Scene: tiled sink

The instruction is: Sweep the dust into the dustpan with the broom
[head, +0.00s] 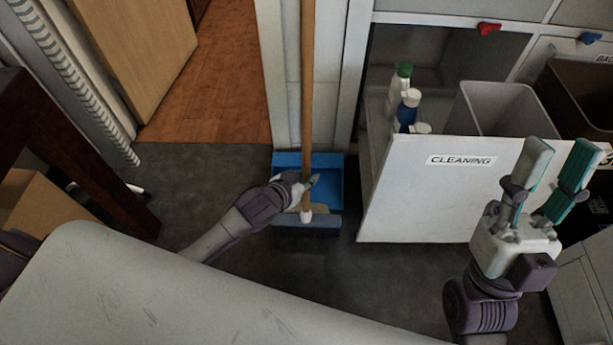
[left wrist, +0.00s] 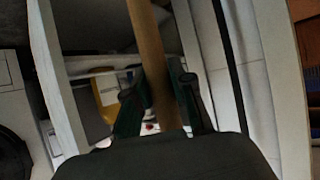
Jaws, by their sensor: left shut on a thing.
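The broom (head: 308,85) stands nearly upright, its wooden handle running out of the top of the head view. Its dark bluish head (head: 306,229) is low, at the near side of the blue dustpan (head: 335,186). The dustpan lies on the floor against the white cabinet, partly hidden by the broom and my left gripper. My left gripper (head: 306,183) is shut on the handle just above the broom head. In the left wrist view the handle (left wrist: 150,50) passes between its fingers (left wrist: 160,95). My right gripper (head: 562,152) is open and empty at the right. I cannot make out any dust.
An open white drawer labelled CLEANING (head: 425,205) stands right of the dustpan. It holds bottles (head: 405,108) and a grey bin (head: 505,108). A dark table leg (head: 90,185) and a cardboard box (head: 45,210) are at the left. Grey floor (head: 200,175) is clear left of the dustpan.

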